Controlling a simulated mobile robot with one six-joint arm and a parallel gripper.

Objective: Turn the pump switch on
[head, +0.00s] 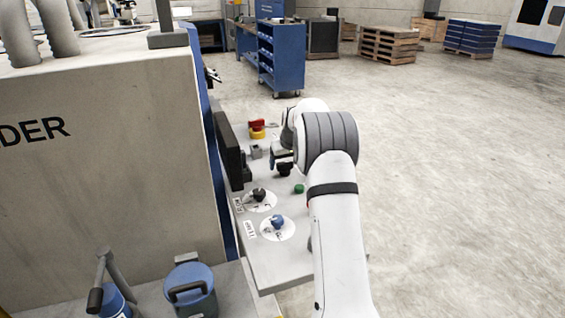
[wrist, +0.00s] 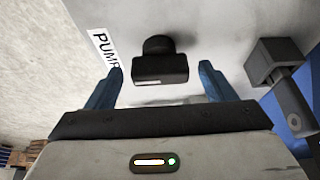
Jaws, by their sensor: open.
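In the wrist view the pump switch (wrist: 160,66) is a black knob with a wide bar-shaped grip on a pale panel. A white label reading "PUMP" (wrist: 104,47), partly hidden by a finger, lies to its left. My gripper (wrist: 161,78) is open, with one blue finger on each side of the knob and a gap on both sides. I cannot tell how deep the fingertips reach beside it. In the head view my gripper (head: 276,160) is over the panel, and the black knob (head: 284,170) beside it is partly hidden by my arm.
The panel (head: 275,268) also carries a red button (head: 257,126) on a yellow base, a grey block-shaped handle (wrist: 275,65), a green button (head: 299,188), a black dial knob (head: 259,195) and a blue dial knob (head: 277,221). A dark upright screen (head: 230,150) borders the left.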

